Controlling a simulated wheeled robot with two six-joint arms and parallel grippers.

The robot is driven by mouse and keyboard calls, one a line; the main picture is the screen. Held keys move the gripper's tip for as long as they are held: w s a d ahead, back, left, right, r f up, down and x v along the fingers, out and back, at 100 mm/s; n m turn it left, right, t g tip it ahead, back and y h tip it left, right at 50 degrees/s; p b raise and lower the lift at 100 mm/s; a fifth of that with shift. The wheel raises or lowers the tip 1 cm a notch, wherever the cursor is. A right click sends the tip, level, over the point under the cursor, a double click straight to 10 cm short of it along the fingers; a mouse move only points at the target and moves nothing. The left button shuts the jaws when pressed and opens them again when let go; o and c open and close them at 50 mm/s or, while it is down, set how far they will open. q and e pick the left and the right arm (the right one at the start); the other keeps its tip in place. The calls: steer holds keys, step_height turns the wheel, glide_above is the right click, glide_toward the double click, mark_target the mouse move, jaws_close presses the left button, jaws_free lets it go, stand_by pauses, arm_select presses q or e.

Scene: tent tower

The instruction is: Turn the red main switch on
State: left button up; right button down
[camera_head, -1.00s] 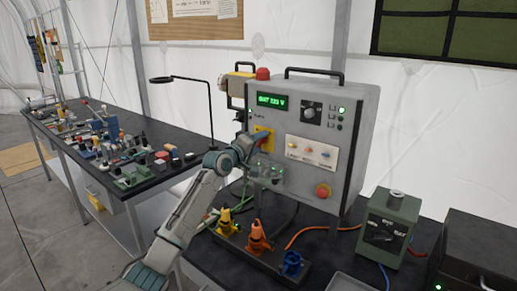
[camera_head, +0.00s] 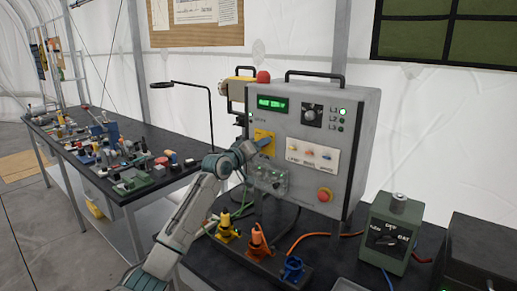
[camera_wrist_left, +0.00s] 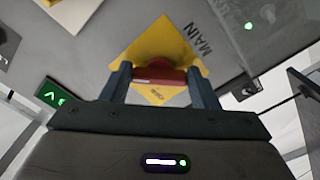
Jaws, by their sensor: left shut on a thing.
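The red main switch handle (camera_wrist_left: 155,76) shows in the left wrist view on a yellow plate (camera_wrist_left: 160,40) marked MAIN. My left gripper (camera_wrist_left: 159,80) is shut on the handle, with one finger at each end of it. In the head view the yellow plate (camera_head: 260,134) is on the left part of the grey cabinet's front (camera_head: 285,180). My left gripper (camera_head: 264,144) is against it there and hides the handle. The green display (camera_head: 272,104) shows text too small to read surely. My right gripper is not in view.
A red mushroom button (camera_head: 324,195) is low on the cabinet front. Yellow, orange and blue plugs (camera_head: 258,243) stand below it. A green box with a rotary switch (camera_head: 390,230) stands at the right. A cluttered bench (camera_head: 150,150) is at the left.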

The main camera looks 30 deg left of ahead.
arm_select(q)
steer(key=o, duration=1)
steer(key=shift+s+a+b, duration=0.2)
steer(key=shift+s+b, duration=0.65)
steer(key=shift+s, duration=1.85)
steer(key=shift+s+a+b, duration=0.2)
steer(key=shift+s+b, duration=0.65)
steer(key=shift+s, duration=1.85)
steer(key=shift+f, duration=0.15)
